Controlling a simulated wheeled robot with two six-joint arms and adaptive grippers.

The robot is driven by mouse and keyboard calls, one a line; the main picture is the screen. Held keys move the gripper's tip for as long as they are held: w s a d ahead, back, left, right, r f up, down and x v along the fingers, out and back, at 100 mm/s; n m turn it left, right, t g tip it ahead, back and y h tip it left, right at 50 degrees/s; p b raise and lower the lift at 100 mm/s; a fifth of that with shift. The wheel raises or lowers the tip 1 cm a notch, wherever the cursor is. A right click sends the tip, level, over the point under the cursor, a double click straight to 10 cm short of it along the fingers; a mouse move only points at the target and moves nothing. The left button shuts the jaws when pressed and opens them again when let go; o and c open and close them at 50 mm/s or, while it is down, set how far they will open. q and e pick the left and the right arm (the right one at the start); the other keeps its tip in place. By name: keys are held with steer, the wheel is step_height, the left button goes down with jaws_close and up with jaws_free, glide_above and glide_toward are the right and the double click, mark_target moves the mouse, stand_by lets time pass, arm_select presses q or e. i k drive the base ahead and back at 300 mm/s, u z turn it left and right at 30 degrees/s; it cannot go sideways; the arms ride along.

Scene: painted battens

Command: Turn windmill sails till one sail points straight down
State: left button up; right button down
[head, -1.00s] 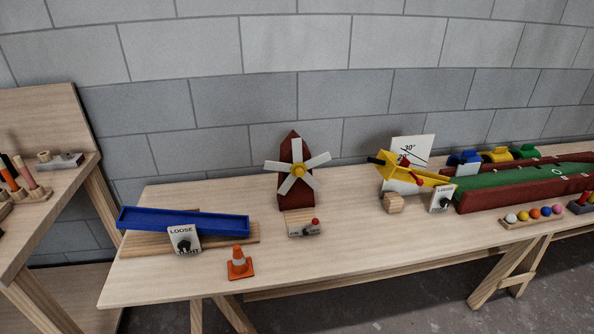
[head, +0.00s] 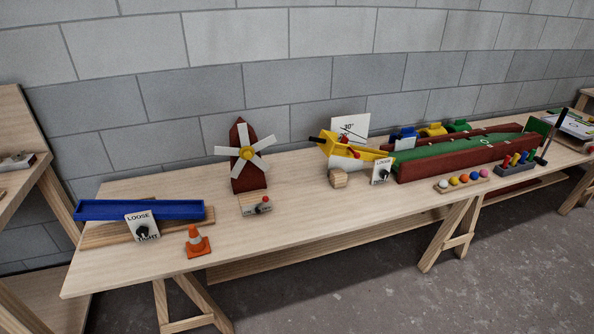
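The windmill (head: 249,182) stands upright toward the back of the wooden workbench, left of the picture's middle. It has a dark red body with a pointed top. Its white sails (head: 263,142) spread around a yellow hub (head: 247,154). One sail points almost straight up and one points left. The lowest sail (head: 237,170) points down and tilts to the left, so it is off vertical. A small wooden block with a grey switch plate and red knob (head: 265,200) sits in front of the windmill. Neither gripper is in view.
A yellow ramp device (head: 362,153), a green lane with red sides (head: 455,166) and colored balls (head: 462,180) are to the right.

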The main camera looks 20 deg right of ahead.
mark_target(246, 152)
steer(key=z, duration=0.3)
steer(key=k, duration=0.75)
steer(key=z, duration=1.5)
steer(key=i, duration=2.25)
steer(key=u, duration=1.25)
steer(key=i, duration=0.65)
steer(key=u, duration=0.7)
